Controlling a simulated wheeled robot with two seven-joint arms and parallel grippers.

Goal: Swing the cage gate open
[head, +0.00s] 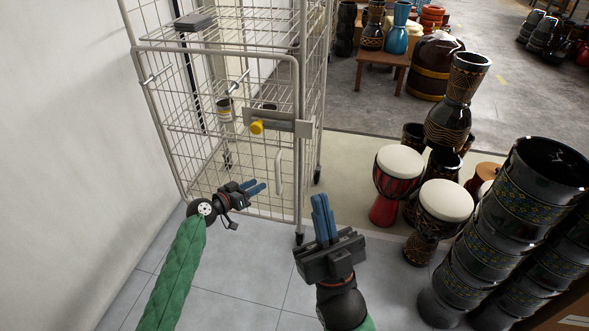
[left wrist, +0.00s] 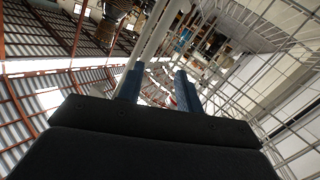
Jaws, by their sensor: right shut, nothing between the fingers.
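The wire cage (head: 318,90) stands against the left wall, and its gate (head: 215,52) spans its front, apparently closed. A latch plate (head: 285,122) with a yellow knob (head: 257,127) sits near the gate's right side. A pale upright handle (head: 278,172) is below it. My left gripper (head: 258,187) is low before the gate, its fingers pointing toward the handle from the left. In the left wrist view, its blue fingers (left wrist: 160,88) are apart, with pale tubes beyond them; contact cannot be told. My right gripper (head: 322,217) is shut and empty, pointing up, right of the gate.
A red drum (head: 393,186) and dark drums with white heads (head: 443,205) stand to the right. Tall stacked black drums (head: 500,235) fill the right front. A wall (head: 60,130) bounds the left. Tiled floor (head: 250,275) is clear before the cage.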

